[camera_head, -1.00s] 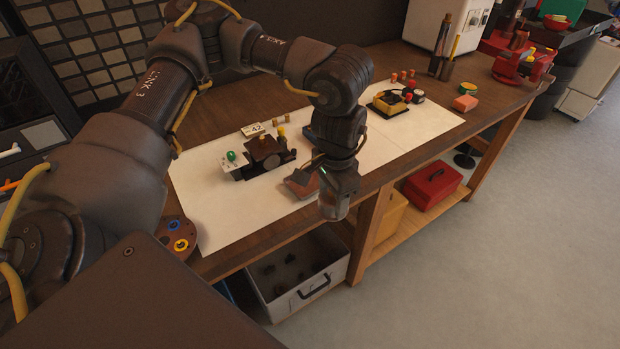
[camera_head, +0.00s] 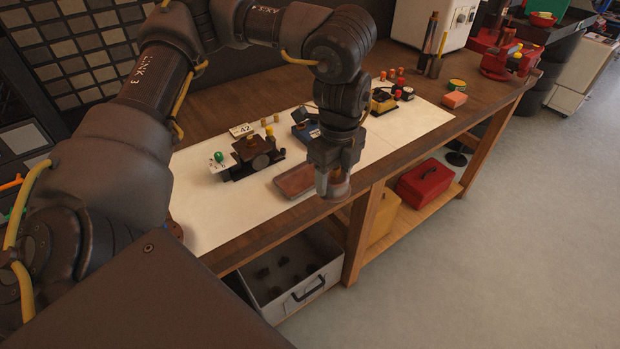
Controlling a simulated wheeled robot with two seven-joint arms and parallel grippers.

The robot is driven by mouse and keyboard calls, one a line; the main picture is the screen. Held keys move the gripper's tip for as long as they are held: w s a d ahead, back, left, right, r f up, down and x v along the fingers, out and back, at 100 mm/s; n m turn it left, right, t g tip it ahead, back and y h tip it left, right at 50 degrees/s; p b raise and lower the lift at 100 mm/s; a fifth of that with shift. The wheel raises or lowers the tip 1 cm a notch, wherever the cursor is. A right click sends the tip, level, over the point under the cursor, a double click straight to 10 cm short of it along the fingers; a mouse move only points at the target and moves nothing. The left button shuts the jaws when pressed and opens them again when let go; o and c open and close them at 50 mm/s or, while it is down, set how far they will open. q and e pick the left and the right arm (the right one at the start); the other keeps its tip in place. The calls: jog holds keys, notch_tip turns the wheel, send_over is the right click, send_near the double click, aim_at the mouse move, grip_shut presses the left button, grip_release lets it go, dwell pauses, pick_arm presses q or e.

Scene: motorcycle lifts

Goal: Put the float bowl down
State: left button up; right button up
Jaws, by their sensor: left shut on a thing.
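My left gripper (camera_head: 333,180) points down near the front edge of the workbench, shut on a small grey metallic piece that looks like the float bowl (camera_head: 336,190). The fingers partly hide the bowl. A shallow reddish-brown tray (camera_head: 294,181) lies on the white mat (camera_head: 220,213), just left of the gripper in the picture. I cannot tell the exact height of the bowl above the bench. A dark carburetor-like assembly (camera_head: 257,160) stands on the mat further left. My right gripper is out of view.
A small dark blue-grey object (camera_head: 303,124) and a yellow-and-black part (camera_head: 383,101) sit behind the gripper on the mat. A number 42 card (camera_head: 240,130) stands at the back. A grey bin (camera_head: 300,292) and red toolbox (camera_head: 424,184) are below. The mat's front left is clear.

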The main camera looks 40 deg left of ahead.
pick_arm(q)
jog(key=m, duration=0.2)
jog(key=a+r+m, duration=0.1)
jog(key=m, duration=0.4)
jog(key=shift+s+a+r+b, duration=0.1)
jog(key=shift+a+r+b, duration=0.15)
jog(key=shift+r+b, duration=0.1)
jog(key=shift+a+r+m, duration=0.1)
jog(key=shift+r+m, duration=0.05)
jog(key=shift+m, duration=0.35)
jog(key=w+a+f+p, duration=0.3)
jog(key=w+a+f, duration=0.1)
jog(key=a, duration=0.3)
send_over(305, 179)
notch_tip(305, 179, down, 6)
jog(key=shift+s+d+r, duration=0.1)
jog(key=shift+d+r, duration=0.05)
jog(key=shift+r, duration=0.1)
jog(key=shift+a+f, duration=0.2)
jog(key=shift+f, duration=1.65)
